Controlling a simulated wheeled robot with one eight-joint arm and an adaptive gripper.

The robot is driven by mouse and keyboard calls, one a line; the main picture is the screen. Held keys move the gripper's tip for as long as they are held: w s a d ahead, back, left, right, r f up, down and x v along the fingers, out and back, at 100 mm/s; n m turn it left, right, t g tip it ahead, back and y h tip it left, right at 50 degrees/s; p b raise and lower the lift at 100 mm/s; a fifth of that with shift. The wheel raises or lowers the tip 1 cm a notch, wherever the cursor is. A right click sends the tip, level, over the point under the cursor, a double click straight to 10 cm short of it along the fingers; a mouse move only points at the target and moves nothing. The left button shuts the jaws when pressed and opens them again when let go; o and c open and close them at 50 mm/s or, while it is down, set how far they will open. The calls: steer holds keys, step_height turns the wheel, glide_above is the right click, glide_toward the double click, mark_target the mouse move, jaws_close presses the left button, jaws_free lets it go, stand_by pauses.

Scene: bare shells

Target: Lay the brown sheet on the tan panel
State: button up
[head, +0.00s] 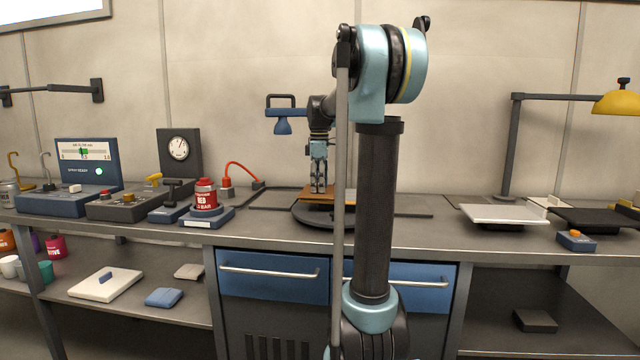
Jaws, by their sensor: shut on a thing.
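My gripper (318,188) points straight down over the back middle of the bench, partly behind my own arm. Its fingers are shut on the brown sheet (309,195), a thin flat orange-brown piece at the fingertips. The sheet is level, low over a dark round plate (302,216). Its right part is hidden by my arm. I cannot make out the tan panel apart from the sheet, nor whether the two touch.
Left on the bench are a red can (205,193), a red cable (243,170) and a gauge (179,148). Right are a white plate (503,214), a yellow lamp (617,101) and a small blue box (575,240). A blue hanging fixture (283,118) is beside my gripper.

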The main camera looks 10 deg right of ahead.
steer(key=o, duration=1)
steer(key=shift+c, duration=0.2)
